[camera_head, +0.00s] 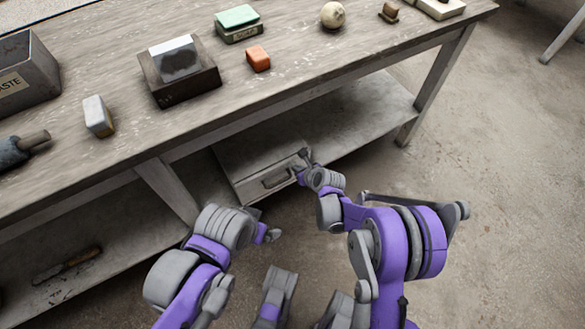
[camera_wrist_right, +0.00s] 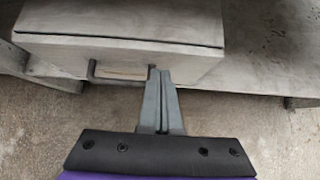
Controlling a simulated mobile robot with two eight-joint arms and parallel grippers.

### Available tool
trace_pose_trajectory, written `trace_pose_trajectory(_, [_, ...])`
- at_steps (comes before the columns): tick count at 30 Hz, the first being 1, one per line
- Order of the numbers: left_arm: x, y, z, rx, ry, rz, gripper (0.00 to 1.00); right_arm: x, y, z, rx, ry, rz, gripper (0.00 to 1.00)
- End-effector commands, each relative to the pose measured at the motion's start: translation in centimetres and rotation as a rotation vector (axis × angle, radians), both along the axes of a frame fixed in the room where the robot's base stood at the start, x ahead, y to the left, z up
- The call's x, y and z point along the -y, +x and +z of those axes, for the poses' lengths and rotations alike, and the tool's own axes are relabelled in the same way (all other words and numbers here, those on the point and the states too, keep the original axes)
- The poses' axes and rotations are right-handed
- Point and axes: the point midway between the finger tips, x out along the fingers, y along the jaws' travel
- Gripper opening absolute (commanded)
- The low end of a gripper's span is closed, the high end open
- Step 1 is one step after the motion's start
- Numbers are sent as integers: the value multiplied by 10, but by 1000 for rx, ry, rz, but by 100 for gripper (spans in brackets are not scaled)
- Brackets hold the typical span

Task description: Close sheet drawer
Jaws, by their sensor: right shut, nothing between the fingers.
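The sheet drawer (camera_head: 265,178) is a grey box front with a bar handle, under the workbench at the lower shelf level. My right gripper (camera_head: 305,158) is shut and empty at the right part of the drawer front. In the wrist view its fingertips (camera_wrist_right: 159,72) are at the front just right of the handle; contact is unclear. My left gripper (camera_head: 272,235) hangs in front of the bench, apart from the drawer; its fingers are too small to read.
The workbench top (camera_head: 330,75) carries a grey waste bin (camera_head: 30,75), a dark box (camera_head: 180,85), an orange block (camera_head: 258,58) and a round plaster ball (camera_head: 333,14). A bench leg (camera_head: 168,188) stands left of the drawer. Floor (camera_head: 490,190) at right is clear.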

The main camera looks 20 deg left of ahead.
Motion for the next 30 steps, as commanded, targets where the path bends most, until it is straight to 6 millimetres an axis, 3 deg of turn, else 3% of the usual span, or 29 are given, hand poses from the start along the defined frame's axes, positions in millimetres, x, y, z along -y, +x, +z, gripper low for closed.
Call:
trace_pose_trajectory(2, [0,0,-2,-1,0,0,100,13,1,-1,-2,-2,-1,0])
trace_pose_trajectory(6, [0,-2,11,3,0,0,100,33,-17,31,-2,-4,1,0])
trace_pose_trajectory(13, [0,-3,22,6,0,0,100,57,-36,60,-2,-3,1,0])
trace_pose_trajectory(30, [0,-4,25,7,0,0,100,75,-45,78,24,-39,34,0])
